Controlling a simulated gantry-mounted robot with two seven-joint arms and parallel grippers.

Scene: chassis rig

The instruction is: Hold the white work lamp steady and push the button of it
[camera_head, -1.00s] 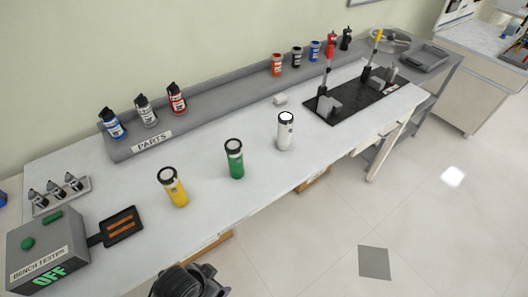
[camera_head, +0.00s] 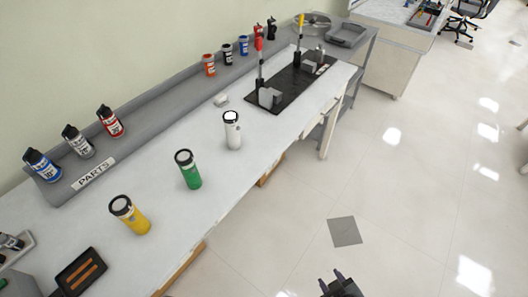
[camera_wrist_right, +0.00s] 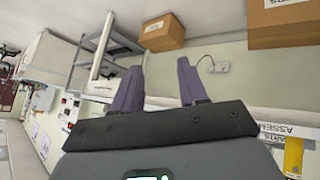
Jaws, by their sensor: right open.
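The white work lamp (camera_head: 232,132) stands upright on the bench, right of a green lamp (camera_head: 189,170) and a yellow lamp (camera_head: 130,215). Its top is a bright round face with a dark rim. My right gripper (camera_head: 342,278) is at the bottom of the head view, over the floor in front of the bench, well apart from the white lamp. In the right wrist view my right gripper (camera_wrist_right: 158,85) has its two fingers spread with nothing between them. My left gripper is not in view.
The bench (camera_head: 165,165) is clear around the lamps. Behind them runs a grey parts shelf (camera_head: 150,128) with several bottles. A black plate (camera_head: 292,82) with upright levers lies to the right. Cardboard boxes (camera_wrist_right: 164,32) show below the bench in the wrist view.

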